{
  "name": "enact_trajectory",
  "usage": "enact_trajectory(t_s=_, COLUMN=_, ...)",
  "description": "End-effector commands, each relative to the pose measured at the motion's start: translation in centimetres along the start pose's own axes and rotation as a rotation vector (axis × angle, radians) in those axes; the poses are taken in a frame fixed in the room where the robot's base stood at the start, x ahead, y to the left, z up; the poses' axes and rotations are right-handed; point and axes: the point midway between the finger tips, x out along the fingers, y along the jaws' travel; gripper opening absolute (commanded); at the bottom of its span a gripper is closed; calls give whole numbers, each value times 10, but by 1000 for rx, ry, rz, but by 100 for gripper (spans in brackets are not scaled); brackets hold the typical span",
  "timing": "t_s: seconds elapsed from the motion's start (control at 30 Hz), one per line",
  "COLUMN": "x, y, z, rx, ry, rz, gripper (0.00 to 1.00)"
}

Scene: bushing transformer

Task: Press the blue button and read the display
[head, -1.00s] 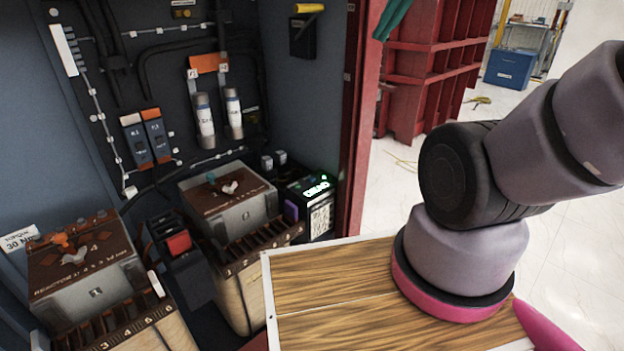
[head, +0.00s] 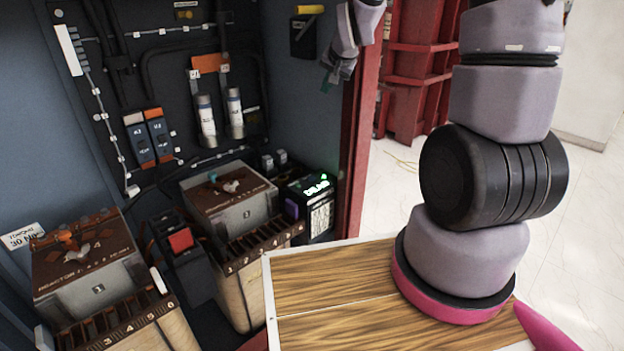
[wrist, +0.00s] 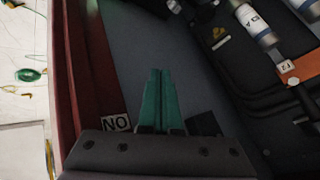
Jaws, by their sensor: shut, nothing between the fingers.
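A small black box (head: 319,221) with a lit display (head: 316,190) stands at the back right of the cabinet floor. The glowing letters are too small to read surely, and a green light (head: 323,177) shows at its top corner. A purple-blue patch (head: 291,209) is on the box's left side; I cannot tell if it is the blue button. My gripper (head: 325,86) hangs above the box, apart from it, near the cabinet's right wall. In the wrist view its green fingers (wrist: 158,98) are together and empty. The box is not clearly visible there.
The red cabinet post (head: 362,140) stands just right of my gripper. A grey block (head: 230,203), a red-topped switch (head: 180,240) and another block (head: 90,270) fill the cabinet floor. Two white cylinders (head: 236,112) are on the back wall. The space directly above the box looks clear.

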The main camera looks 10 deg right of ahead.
Motion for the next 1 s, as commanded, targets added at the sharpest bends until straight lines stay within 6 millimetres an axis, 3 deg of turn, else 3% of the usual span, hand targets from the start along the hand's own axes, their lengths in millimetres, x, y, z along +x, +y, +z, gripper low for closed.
enact_trajectory(t_s=0.03, x=22, y=3, z=6, rx=12, ry=-4, rz=1, gripper=0)
enact_trajectory(t_s=0.2, x=79, y=9, z=22, rx=51, ry=14, rz=-9, gripper=0)
enact_trajectory(t_s=0.5, x=166, y=29, z=64, rx=124, ry=46, rz=-22, gripper=0)
enact_trajectory(t_s=0.7, x=193, y=38, z=82, rx=153, ry=62, rz=-29, gripper=0)
enact_trajectory(t_s=1.0, x=199, y=40, z=86, rx=159, ry=67, rz=-31, gripper=0)
